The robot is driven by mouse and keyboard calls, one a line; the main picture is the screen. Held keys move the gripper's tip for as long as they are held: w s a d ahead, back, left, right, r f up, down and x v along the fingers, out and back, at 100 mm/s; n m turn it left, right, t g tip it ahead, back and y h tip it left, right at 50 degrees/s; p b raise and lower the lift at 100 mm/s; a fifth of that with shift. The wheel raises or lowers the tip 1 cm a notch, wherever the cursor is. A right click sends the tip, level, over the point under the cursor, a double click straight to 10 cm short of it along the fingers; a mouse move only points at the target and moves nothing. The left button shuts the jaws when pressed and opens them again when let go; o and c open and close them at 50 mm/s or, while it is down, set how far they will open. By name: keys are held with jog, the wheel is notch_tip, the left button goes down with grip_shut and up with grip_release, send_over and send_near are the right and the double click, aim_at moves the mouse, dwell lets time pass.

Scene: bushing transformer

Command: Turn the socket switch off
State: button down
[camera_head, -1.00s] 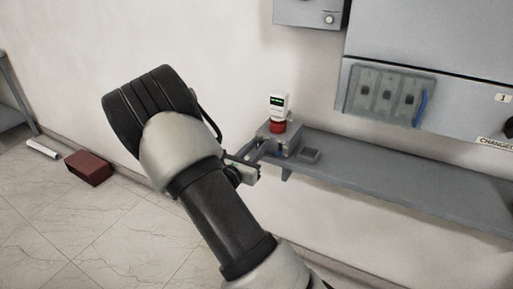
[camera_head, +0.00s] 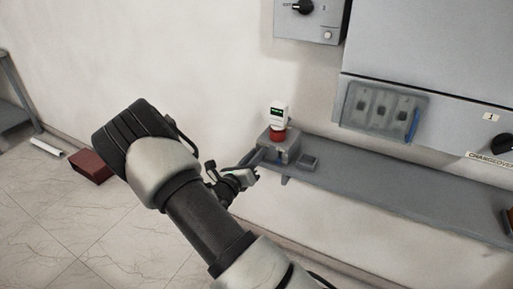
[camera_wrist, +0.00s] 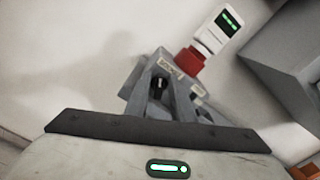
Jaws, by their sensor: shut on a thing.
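A grey socket box (camera_head: 283,145) stands on the shelf, with a red plug (camera_head: 279,134) and a white device with a lit green display (camera_head: 279,114) upright on top. My gripper (camera_head: 260,156) reaches the box's front left side. In the wrist view its two grey fingers converge at the box face, shut on the socket switch. The fingers mostly hide the switch, so its position cannot be told. A dark part shows between the fingers.
Grey cabinets (camera_head: 430,55) hang above. A dark red box (camera_head: 88,166) and a white tube (camera_head: 46,147) lie on the floor at left.

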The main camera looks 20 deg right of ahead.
jog(key=n+p, duration=0.2)
jog(key=n, duration=0.2)
jog(key=n+p, duration=0.3)
jog(key=n, duration=0.1)
jog(key=f+n+p, duration=0.1)
jog(key=n+p, duration=0.1)
jog(key=n, duration=0.2)
jog(key=shift+w+a, duration=0.2)
dwell(0.5)
jog(key=c, duration=1.8)
grip_release()
jog(key=v, duration=1.7)
jog(key=shift+s+a, duration=0.1)
jog(key=shift+s, duration=0.05)
